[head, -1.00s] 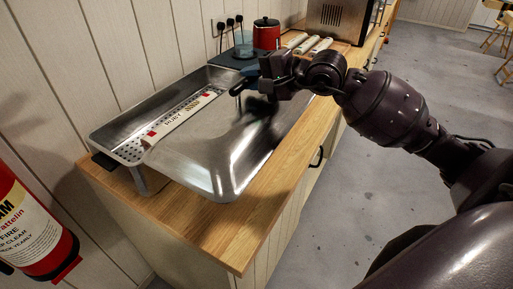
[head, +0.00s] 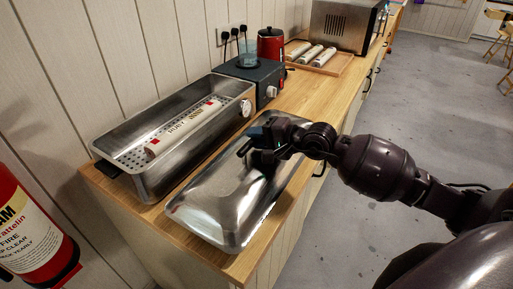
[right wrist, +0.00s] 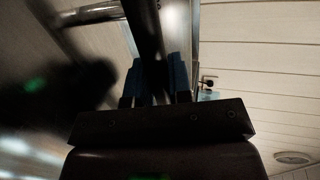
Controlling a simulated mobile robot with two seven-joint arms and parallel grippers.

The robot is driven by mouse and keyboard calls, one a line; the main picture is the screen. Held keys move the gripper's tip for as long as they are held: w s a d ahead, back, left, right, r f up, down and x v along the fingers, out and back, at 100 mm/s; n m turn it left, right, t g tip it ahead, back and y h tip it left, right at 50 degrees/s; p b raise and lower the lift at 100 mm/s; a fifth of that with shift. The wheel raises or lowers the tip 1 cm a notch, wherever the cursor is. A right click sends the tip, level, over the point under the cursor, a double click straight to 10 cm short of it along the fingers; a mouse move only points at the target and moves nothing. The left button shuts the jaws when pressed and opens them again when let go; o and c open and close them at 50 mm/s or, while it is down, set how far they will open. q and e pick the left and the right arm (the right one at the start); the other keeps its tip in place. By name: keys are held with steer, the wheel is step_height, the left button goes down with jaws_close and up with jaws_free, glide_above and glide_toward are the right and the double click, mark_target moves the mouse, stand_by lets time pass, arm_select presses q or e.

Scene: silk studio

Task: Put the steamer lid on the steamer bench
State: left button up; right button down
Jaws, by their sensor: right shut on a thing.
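The steamer lid (head: 222,207) is a long shiny metal cover, beside the steamer on its right, over the front part of the wooden steamer bench (head: 345,97). I cannot tell whether its rim touches the wood. My right gripper (head: 262,152) is shut on the lid's handle, which it mostly hides. In the right wrist view the gripper (right wrist: 155,80) closes around a dark bar. The steamer (head: 178,171) is an open metal trough with a perforated tray and a lettered white strip (head: 180,127) inside. My left gripper is not in view.
A dark control box (head: 254,78) with a knob and a red canister (head: 271,45) stand behind the steamer. A wooden tray (head: 326,64) with white rolls and a metal oven (head: 345,24) are farther back. Bare bench lies between. A red extinguisher (head: 30,225) is at left.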

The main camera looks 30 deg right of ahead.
step_height(320, 180, down, 3)
steer(key=shift+f, duration=0.2)
arm_select(q)
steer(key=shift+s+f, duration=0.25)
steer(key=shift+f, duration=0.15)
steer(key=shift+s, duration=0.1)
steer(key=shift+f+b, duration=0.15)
steer(key=shift+b, duration=0.15)
arm_select(e)
steer(key=shift+f, duration=0.1)
steer(key=c, duration=1.1)
jaws_free()
steer(key=shift+o, duration=0.3)
